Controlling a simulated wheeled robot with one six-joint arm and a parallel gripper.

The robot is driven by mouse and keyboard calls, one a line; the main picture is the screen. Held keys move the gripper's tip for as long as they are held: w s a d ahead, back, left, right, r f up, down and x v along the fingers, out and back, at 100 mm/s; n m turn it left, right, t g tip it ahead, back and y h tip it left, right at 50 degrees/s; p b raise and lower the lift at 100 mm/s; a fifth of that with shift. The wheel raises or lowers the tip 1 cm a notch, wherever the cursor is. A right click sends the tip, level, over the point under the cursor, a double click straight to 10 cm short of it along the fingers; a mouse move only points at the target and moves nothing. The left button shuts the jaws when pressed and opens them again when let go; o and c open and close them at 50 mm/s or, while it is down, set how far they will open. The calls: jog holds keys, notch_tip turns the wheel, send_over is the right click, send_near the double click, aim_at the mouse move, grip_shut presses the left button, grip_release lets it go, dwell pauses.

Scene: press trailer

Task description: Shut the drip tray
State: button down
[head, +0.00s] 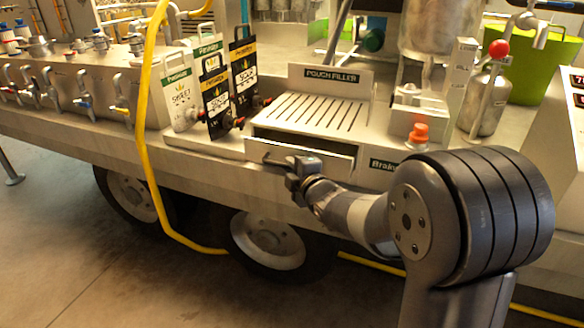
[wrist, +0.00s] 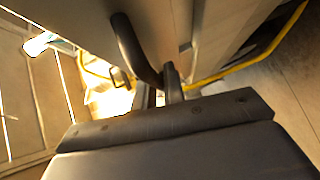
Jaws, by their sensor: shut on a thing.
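The drip tray (head: 258,151) is a metal drawer under the slotted top of the pouch filler (head: 318,113). It stands out from the housing, and a dark gap shows above its front. My gripper (head: 298,170) is at the tray's front, shut on its dark handle (head: 277,160). In the wrist view the dark curved handle (wrist: 131,47) runs down to my gripper (wrist: 168,84). The gripper hides part of the handle and the tray's lower right front.
A yellow hose (head: 143,130) hangs over the trailer edge to the left. Pouch cards (head: 214,90) stand left of the filler. A red-orange knob (head: 419,132) sits to the right. The floor (head: 80,245) in front is clear at the left.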

dwell(0.4)
jog(key=w, duration=0.2)
jog(key=w+d, duration=0.1)
jog(key=w+d+p, duration=0.1)
jog(key=w, duration=0.1)
jog(key=shift+w+d, duration=0.1)
jog(key=shift+w, duration=0.25)
jog(key=shift+r, duration=0.1)
jog(key=c, duration=1.5)
grip_release()
jog(key=shift+w, duration=0.15)
jog(key=shift+r, duration=0.1)
jog(key=v, duration=0.5)
jog(key=p+v, duration=0.1)
jog(key=v, duration=0.5)
jog(key=shift+f, duration=0.25)
